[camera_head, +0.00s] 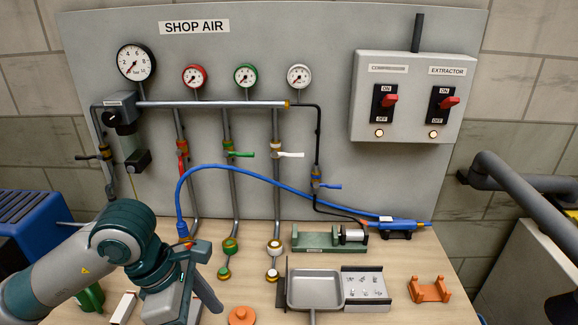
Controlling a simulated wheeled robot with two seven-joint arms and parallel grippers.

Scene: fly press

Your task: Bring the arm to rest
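My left arm comes in from the lower left, bent at a teal joint. Its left gripper (190,297) is low over the left part of the wooden workbench (385,265). The gripper is seen from above and behind, and its fingertips are hidden or cut off near the lower edge, so I cannot tell whether it is open or holds anything. My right gripper is not in view.
A grey panel (330,60) with gauges and pipes stands behind the bench. A blue hose (280,188) arcs to a blue air tool (405,224). A grey tray (315,288), orange cradle (429,290) and orange knob (241,316) lie right of the gripper.

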